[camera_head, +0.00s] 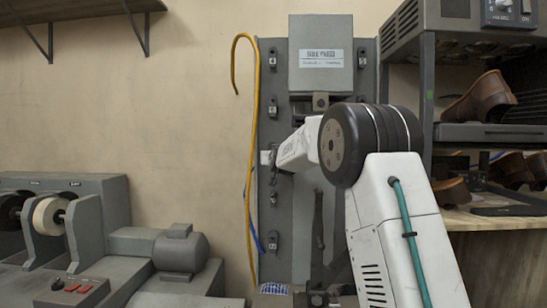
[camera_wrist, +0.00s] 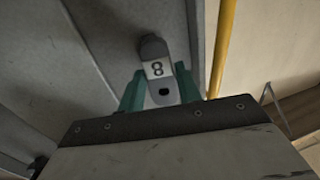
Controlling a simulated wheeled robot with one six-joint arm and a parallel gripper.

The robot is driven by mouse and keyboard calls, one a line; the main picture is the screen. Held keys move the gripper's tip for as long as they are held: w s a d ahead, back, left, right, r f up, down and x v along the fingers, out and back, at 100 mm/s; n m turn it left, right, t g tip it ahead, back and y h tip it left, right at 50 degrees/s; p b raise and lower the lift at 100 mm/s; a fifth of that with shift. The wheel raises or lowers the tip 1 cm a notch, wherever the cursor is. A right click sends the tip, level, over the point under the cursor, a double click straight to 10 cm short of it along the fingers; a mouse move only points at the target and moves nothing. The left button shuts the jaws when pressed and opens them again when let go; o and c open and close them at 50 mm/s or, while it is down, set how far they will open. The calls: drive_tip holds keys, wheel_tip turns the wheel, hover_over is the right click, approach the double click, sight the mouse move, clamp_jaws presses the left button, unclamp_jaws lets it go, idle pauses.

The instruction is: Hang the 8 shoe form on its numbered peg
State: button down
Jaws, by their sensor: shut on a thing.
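My gripper (camera_wrist: 158,90) shows as two teal fingers at the front of the dark gripper body in the wrist view. A dark grey rounded piece marked 8 (camera_wrist: 152,48) shows between them, with a dark spot below its number. I cannot tell whether this piece is the 8 shoe form or the peg's number plate. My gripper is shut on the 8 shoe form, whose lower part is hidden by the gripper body. In the head view my gripper (camera_head: 268,158) is at the left column of the grey peg panel (camera_head: 306,215). Contact with a peg cannot be made out.
Numbered pegs (camera_head: 273,241) line the panel's left edge. A yellow hose (camera_head: 249,190) hangs close beside that edge. A shelf with brown shoes (camera_head: 480,98) stands at right. A grinding machine (camera_head: 95,215) is at left. Open wall lies left of the hose.

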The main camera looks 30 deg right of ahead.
drive_tip(key=shift+d+x, duration=0.2)
drive_tip(key=shift+x, duration=0.95)
idle(0.9)
drive_tip(key=shift+s+r, duration=0.1)
drive_tip(key=c, duration=0.9)
unclamp_jaws()
